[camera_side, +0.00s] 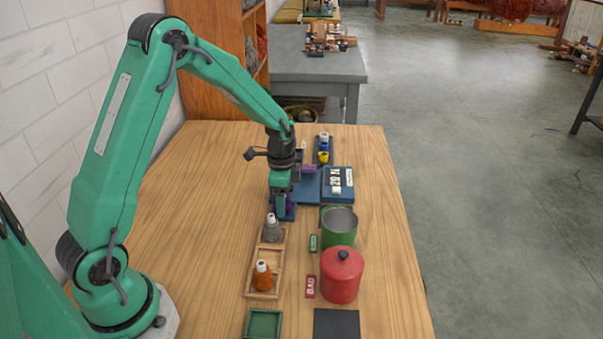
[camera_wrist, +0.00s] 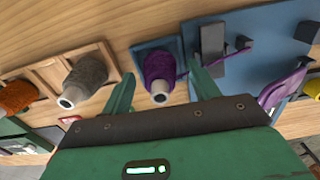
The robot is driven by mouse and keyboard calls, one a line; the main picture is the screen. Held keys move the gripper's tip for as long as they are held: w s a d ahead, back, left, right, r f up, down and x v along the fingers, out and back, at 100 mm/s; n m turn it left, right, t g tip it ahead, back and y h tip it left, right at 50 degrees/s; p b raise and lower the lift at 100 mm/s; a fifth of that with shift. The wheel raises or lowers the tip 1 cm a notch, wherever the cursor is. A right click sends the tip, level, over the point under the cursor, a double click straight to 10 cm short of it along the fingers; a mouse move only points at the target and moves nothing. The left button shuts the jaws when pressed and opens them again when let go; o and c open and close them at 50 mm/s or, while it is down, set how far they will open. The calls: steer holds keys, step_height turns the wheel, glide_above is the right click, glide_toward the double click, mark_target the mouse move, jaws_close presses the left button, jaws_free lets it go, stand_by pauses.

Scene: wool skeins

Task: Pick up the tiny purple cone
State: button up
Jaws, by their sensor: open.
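The purple cone (camera_wrist: 159,68) is a small wound cone with a white tip, standing on a blue base plate (camera_wrist: 146,48). In the wrist view it shows between the two green fingers of my gripper (camera_wrist: 162,72), with a gap on each side. In the side view my gripper (camera_side: 281,203) is low over the blue plate and hides most of the cone; only a bit of purple (camera_side: 289,202) shows beside the fingers. My gripper is open and empty.
A grey cone (camera_side: 271,231) and an orange cone (camera_side: 263,277) stand in a wooden tray (camera_side: 250,285). A green can (camera_side: 338,228) and a red lidded can (camera_side: 342,276) stand to the right. A blue weighing device (camera_side: 338,183) lies behind. The table's left part is clear.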

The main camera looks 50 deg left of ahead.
stand_by(0.3)
steer(key=c, duration=1.1)
steer(key=shift+o, duration=0.2)
steer(key=shift+r, duration=0.1)
steer(key=shift+r, duration=0.7)
steer(key=r, duration=0.1)
steer(key=d+r, duration=0.1)
steer(key=r, duration=0.1)
steer(key=shift+s+r, duration=0.1)
steer(key=shift+s, duration=0.05)
steer(key=s+d+r, duration=0.3)
steer(key=d+r, duration=0.3)
steer(key=d, duration=0.4)
steer(key=shift+s+r, duration=0.15)
steer(key=shift+s, duration=0.25)
steer(key=shift+r, duration=2.5)
